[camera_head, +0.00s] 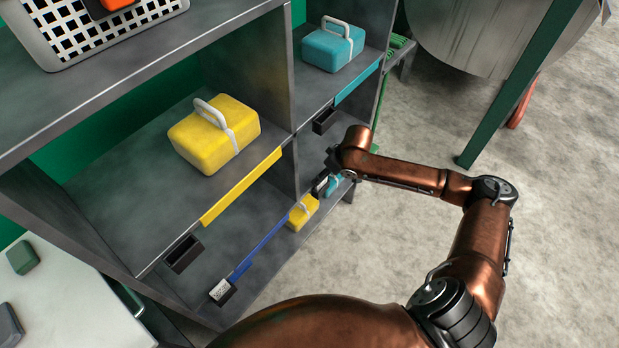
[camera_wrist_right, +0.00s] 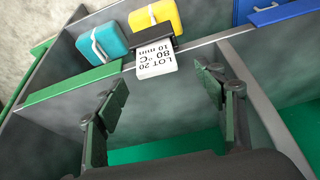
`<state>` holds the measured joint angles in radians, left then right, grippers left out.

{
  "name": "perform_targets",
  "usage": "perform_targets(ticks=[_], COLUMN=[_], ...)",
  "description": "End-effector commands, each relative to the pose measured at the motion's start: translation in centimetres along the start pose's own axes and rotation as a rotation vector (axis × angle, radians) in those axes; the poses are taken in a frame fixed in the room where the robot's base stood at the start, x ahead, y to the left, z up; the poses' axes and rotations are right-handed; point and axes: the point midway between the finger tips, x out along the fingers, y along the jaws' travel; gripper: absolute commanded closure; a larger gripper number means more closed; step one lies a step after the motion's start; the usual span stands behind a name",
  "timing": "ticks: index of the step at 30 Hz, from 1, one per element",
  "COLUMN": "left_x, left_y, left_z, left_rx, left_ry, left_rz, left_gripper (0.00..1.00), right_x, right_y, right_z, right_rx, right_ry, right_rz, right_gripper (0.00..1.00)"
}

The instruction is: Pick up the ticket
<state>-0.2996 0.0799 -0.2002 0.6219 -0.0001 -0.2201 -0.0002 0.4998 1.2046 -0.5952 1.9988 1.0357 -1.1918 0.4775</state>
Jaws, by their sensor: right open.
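A white ticket (camera_wrist_right: 157,64) printed "LOT 20, 80 °C, 10 min" stands in a black holder (camera_wrist_right: 145,42) on the shelf edge in the right wrist view, upside down there. My right gripper (camera_wrist_right: 160,88) is open and empty. Its fingers frame the ticket from either side, apart from it. In the head view my right gripper (camera_head: 326,184) is at the lower shelf edge, partly hidden. Another white ticket (camera_head: 220,289) sits in a black holder at the left end of the blue strip. My left gripper is not in view.
A teal bundle (camera_wrist_right: 102,42) and a yellow bundle (camera_wrist_right: 157,19) lie behind the ticket. The upper shelves hold a larger yellow bundle (camera_head: 214,134) and teal bundle (camera_head: 333,45). Two empty holders (camera_head: 183,253) (camera_head: 325,121) sit on their edges.

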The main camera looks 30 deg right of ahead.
Motion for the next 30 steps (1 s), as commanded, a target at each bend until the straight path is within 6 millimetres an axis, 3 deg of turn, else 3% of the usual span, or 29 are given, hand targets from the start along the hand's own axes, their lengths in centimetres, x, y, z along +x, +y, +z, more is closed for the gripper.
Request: perform_targets(ticks=[11,19,27,30], left_x=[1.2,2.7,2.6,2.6], left_y=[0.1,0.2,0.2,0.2], left_z=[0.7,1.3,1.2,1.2], left_rx=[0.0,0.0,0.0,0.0], left_ry=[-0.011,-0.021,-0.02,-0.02], left_rz=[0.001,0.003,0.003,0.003], left_gripper=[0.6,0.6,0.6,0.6], right_x=[3.6,7.4,7.5,7.5], right_y=[0.2,0.5,0.6,0.6], right_z=[0.4,0.6,0.5,0.5], right_rx=[0.001,0.002,0.0,0.0], right_ry=[-0.005,-0.004,-0.001,-0.001], right_rz=[0.001,-0.001,0.001,0.001], right_gripper=[0.36,0.36,0.37,0.44])
